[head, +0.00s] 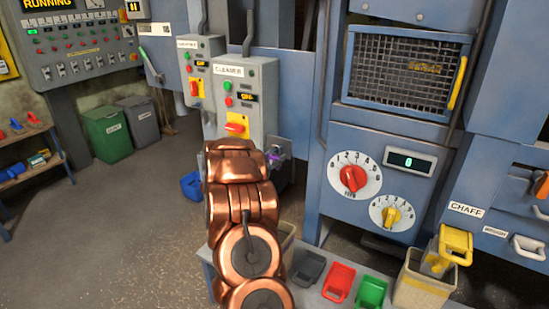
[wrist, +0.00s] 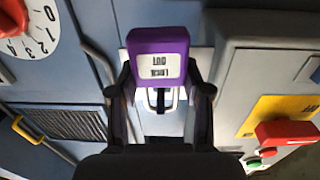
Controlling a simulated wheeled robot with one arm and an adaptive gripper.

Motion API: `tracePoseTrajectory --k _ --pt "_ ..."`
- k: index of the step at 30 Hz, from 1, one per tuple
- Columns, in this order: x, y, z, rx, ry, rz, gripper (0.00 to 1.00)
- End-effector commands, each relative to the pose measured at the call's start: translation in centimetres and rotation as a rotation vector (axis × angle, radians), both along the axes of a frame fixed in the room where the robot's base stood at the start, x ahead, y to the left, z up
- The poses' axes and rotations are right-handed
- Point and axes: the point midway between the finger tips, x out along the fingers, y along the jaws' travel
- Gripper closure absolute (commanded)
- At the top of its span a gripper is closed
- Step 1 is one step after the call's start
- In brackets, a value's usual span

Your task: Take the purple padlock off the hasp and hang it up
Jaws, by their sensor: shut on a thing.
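The purple padlock (wrist: 158,45) is between the two fingers of my gripper (wrist: 160,82), which is shut on it. Its white label faces the camera in the wrist view, with the pale shackle (wrist: 178,100) on the gripper side. A pale plate, apparently the hasp (wrist: 203,62), shows behind the padlock. I cannot tell whether the shackle is still through it. In the head view a bit of purple padlock (head: 273,158) shows beside the grey cleaner box (head: 262,95); my copper-coloured arm hides most of the gripper there.
The cleaner box has a red handle on yellow (head: 237,125), also close by in the wrist view (wrist: 285,135). A blue panel with a red dial (head: 353,178) stands to the right.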

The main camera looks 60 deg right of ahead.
Motion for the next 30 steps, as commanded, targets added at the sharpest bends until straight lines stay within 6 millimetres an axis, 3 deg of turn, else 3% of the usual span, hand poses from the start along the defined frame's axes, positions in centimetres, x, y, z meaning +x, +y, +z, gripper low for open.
tracePoseTrajectory --k 26,27,30 --pt "0.00 0.00 -0.99 -0.001 0.000 0.000 1.00" --pt "0.00 -0.01 -0.98 -0.001 -0.001 0.000 0.51" --pt "0.00 -0.01 -0.98 0.000 -0.001 0.000 0.40"
